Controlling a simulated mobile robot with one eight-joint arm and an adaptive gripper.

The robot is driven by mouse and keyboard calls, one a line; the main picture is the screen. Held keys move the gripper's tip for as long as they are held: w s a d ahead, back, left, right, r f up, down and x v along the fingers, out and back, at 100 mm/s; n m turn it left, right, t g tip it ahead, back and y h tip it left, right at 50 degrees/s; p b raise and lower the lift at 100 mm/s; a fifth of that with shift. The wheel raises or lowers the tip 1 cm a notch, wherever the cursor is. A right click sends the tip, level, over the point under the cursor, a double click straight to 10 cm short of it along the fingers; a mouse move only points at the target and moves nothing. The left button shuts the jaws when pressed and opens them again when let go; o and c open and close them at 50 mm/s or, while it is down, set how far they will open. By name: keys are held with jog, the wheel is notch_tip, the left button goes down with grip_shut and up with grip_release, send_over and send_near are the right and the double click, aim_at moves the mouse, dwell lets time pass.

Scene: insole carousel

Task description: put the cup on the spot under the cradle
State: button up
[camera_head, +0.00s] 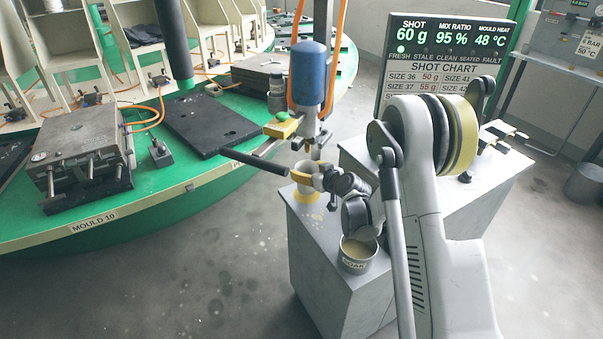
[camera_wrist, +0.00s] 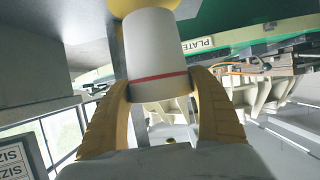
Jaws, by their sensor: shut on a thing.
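My gripper (camera_head: 303,178) is shut around a white cup (camera_head: 307,167) over the grey pedestal. In the wrist view, yellow fingers (camera_wrist: 163,88) clasp the white cup (camera_wrist: 156,48) on both sides, near a red line around it. A round yellow spot (camera_head: 306,195) is on the pedestal top just below the cup; its yellow edge (camera_wrist: 130,6) also shows at the cup's far end in the wrist view. I cannot tell whether the cup touches it. A blue cylinder (camera_head: 309,74) with a metal nozzle hangs above the cup. The cradle is not clearly distinguishable.
A metal pot (camera_head: 357,254) labelled SOAK stands at the front of the pedestal (camera_head: 318,262). A black bar (camera_head: 255,163) reaches in beside the cup from the left. The green carousel (camera_head: 150,202) lies to the left, with a metal mould (camera_head: 82,145). A display board (camera_head: 440,65) stands behind.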

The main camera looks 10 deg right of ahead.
notch_tip(320, 180, down, 2)
jog(key=shift+d+f+b, duration=0.1)
jog(key=shift+b, duration=0.2)
jog(key=shift+w+a+f, duration=0.1)
jog(key=shift+a+f, duration=0.1)
jog(key=shift+r, duration=0.2)
jog(key=o, duration=1)
jog(key=shift+f, duration=0.2)
